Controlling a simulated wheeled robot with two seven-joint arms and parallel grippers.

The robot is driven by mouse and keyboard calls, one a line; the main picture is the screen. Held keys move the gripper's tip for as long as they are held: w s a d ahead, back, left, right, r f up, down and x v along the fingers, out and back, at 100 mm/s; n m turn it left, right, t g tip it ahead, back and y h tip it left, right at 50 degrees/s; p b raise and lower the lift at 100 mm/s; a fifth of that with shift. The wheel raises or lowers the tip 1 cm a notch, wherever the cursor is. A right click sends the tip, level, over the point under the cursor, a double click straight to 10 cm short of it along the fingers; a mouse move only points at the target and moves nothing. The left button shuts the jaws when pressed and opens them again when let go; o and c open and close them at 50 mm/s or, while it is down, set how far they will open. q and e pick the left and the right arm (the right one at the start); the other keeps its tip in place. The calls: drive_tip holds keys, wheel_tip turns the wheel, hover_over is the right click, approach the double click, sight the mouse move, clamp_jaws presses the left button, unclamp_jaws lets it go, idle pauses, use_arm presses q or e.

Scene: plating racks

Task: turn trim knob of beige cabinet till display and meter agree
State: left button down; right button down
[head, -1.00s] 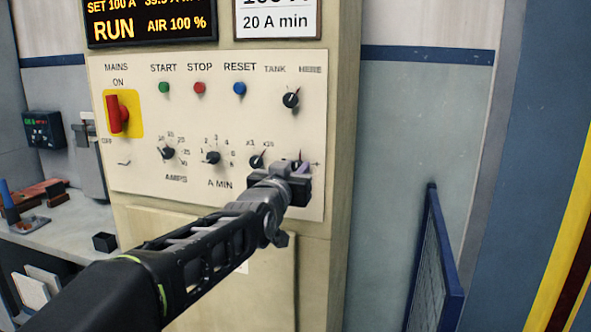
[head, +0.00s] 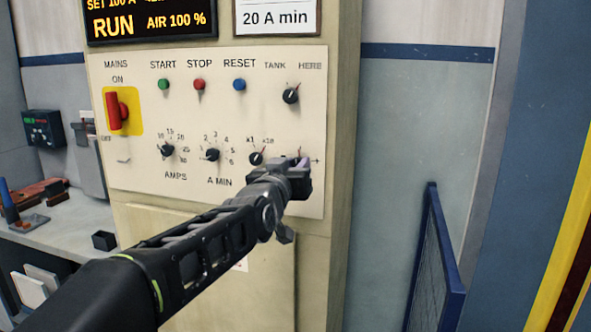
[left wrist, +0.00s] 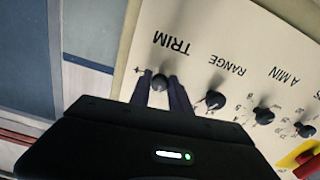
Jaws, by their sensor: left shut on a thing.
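The beige cabinet (head: 140,225) stands in front of me with a pale control panel (head: 215,112). My left gripper (head: 298,166) is at the panel's lower right and hides most of the trim knob in the head view. In the left wrist view, the round dark trim knob (left wrist: 160,82) sits between the two fingers of my left gripper (left wrist: 162,90), below the word TRIM. The fingers are shut on it. The display (head: 150,20) shows RUN and AIR 100 % in yellow; its upper line is cut off. No needle meter is seen. My right gripper is out of view.
The range knob (head: 256,158) is just left of my gripper, and the tank selector (head: 291,95) is above it. A red mains switch (head: 118,112) sits at the panel's left. A blue-framed mesh panel (head: 436,260) stands at the right.

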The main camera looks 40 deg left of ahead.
use_arm(q)
drive_tip(key=n+b, duration=0.1)
drive_tip(key=n, duration=0.9)
drive_tip(key=shift+b, duration=0.3)
drive_tip(key=shift+n, duration=0.3)
drive_tip(key=c, duration=1.2)
unclamp_jaws()
